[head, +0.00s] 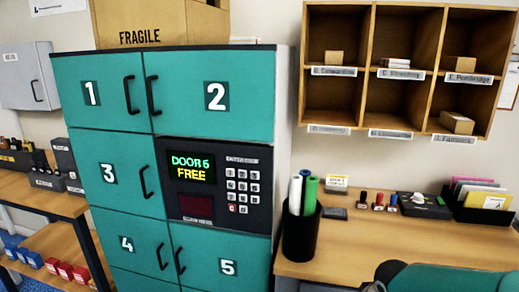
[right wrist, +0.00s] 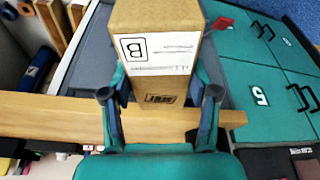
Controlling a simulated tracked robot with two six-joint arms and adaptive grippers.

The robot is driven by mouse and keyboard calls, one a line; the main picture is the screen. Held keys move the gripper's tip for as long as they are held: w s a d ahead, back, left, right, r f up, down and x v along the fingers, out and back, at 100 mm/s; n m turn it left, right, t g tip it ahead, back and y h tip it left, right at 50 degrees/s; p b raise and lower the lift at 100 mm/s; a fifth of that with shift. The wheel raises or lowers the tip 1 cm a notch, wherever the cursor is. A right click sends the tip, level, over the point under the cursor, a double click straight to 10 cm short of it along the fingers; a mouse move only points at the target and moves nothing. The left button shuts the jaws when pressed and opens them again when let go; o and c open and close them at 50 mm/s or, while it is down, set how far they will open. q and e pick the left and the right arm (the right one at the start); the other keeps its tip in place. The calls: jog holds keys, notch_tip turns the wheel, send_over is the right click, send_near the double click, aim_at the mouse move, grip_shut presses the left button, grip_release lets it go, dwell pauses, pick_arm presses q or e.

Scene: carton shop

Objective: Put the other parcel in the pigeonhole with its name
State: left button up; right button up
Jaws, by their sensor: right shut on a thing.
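My right gripper (right wrist: 160,95) is shut on a brown cardboard parcel (right wrist: 152,20) in the right wrist view. The parcel has a white label with a large "B" and lines of writing too small to read. In the head view, the wooden pigeonhole rack (head: 440,68) hangs on the wall at upper right, with name cards under its compartments. Small boxes sit in its top left (head: 334,57), top right (head: 465,63) and bottom right (head: 457,123) compartments, and a pale stack (head: 396,63) in the top middle. The bottom left and bottom middle look empty. My left gripper is out of view.
Below the rack, a wooden desk (head: 350,262) holds a black pot of rolls (head: 301,233), stamps (head: 378,202) and a black file tray (head: 482,214).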

jog(key=a+f, duration=0.2)
jog(key=f, duration=0.1)
jog(key=shift+s+f, duration=0.1)
jog(key=shift+s+a+f, duration=0.3)
jog(key=shift+a+f, duration=0.05)
jog(key=shift+f, duration=0.5)
jog(key=shift+s+a+f, duration=0.3)
jog(key=shift+a+f, duration=0.1)
jog(key=shift+f, duration=0.5)
jog(key=shift+s+a+f, duration=0.3)
jog(key=shift+a+f, duration=0.05)
jog(key=shift+f, duration=0.5)
